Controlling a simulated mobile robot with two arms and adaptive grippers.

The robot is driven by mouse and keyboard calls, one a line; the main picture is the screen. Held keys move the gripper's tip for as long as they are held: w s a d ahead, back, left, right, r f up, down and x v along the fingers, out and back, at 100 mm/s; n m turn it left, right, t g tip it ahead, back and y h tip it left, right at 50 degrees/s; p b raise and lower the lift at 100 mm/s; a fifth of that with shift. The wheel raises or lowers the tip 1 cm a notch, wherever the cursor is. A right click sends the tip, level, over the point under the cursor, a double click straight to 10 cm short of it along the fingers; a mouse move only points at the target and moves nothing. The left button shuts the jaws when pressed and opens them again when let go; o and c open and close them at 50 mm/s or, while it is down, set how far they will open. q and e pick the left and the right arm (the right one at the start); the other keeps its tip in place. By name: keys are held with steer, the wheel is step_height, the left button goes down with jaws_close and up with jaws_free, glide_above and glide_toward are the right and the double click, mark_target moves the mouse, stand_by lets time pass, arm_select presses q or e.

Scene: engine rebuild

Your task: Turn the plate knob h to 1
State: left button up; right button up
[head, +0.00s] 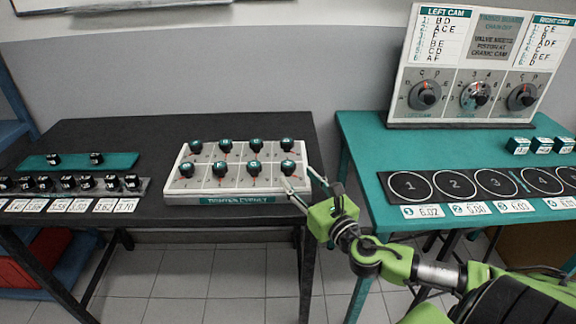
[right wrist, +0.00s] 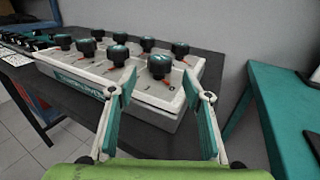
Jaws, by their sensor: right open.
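A pale plate (head: 236,184) with two rows of dark, teal-topped knobs lies on the black table. The front-right knob (head: 288,168), which I take as knob h, stands at the plate's right end; its letter is too small to read surely. My left gripper is not in view.
A teal table (head: 365,150) at right, past a gap, holds a numbered black strip (head: 475,184) and an upright dial panel (head: 470,111).

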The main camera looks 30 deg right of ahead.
mark_target(292, 171)
steer(key=shift+w+d+p, duration=0.15)
steer(key=shift+w+p, duration=0.05)
steer(key=shift+w, duration=1.45)
steer(key=shift+w+d+p, duration=0.1)
steer(key=shift+w+p, duration=0.05)
steer(key=shift+w, duration=1.5)
steer(key=c, duration=1.1)
